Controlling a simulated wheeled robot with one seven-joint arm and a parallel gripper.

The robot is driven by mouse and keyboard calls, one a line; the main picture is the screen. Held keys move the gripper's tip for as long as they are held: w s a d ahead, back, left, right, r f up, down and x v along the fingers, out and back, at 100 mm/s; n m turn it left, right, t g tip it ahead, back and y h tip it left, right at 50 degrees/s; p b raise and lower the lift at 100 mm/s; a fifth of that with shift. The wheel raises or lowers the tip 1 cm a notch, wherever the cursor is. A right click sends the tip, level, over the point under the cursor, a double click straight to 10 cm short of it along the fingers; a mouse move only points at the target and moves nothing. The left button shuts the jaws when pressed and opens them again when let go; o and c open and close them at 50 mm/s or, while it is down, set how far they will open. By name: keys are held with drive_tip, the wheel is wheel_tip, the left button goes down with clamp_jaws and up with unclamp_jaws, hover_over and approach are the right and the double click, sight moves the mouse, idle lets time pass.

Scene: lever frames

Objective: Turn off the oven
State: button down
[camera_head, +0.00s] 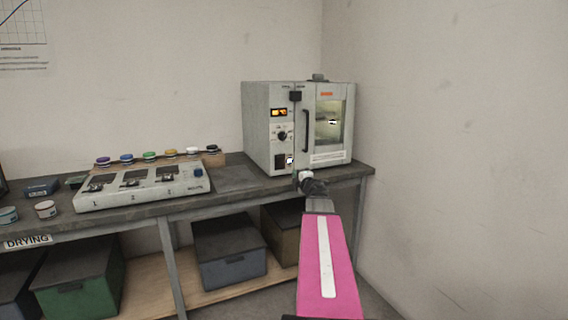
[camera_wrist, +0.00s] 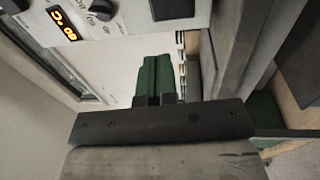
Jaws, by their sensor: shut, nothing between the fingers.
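The oven (camera_head: 268,128) is a pale grey box at the right end of the bench. Its panel has an orange lit display (camera_head: 279,112), a black round knob (camera_head: 282,136) and a dark rectangular switch (camera_head: 280,160) below. In the wrist view the lit display (camera_wrist: 62,22), the knob (camera_wrist: 102,10) and the dark switch (camera_wrist: 172,8) lie along the top edge. My gripper (camera_wrist: 157,78) has green fingers, shut and empty, and appears apart from the panel. In the head view my wrist is low in front of the oven; the fingers are hard to make out. The switch's position cannot be told.
The oven door has a dark vertical handle (camera_head: 305,130) beside the panel. A pale multi-station device (camera_head: 140,190) and several coloured-lid jars stand left on the bench (camera_head: 235,182). Lidded bins (camera_head: 228,250) fill the shelf below. A wall is close on the right.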

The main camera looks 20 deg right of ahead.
drive_tip(key=shift+w, duration=0.1)
drive_tip(key=w, duration=0.4)
drive_tip(key=w+r, duration=0.1)
drive_tip(key=w, duration=0.8)
drive_tip(key=shift+w+r, duration=0.3)
drive_tip(key=shift+w, duration=0.1)
drive_tip(key=shift+w+r, duration=0.15)
drive_tip(key=shift+w, duration=0.15)
drive_tip(key=shift+s, duration=0.1)
approach(282, 159)
drive_tip(key=s, duration=0.3)
drive_tip(key=shift+a, duration=0.1)
idle(0.4)
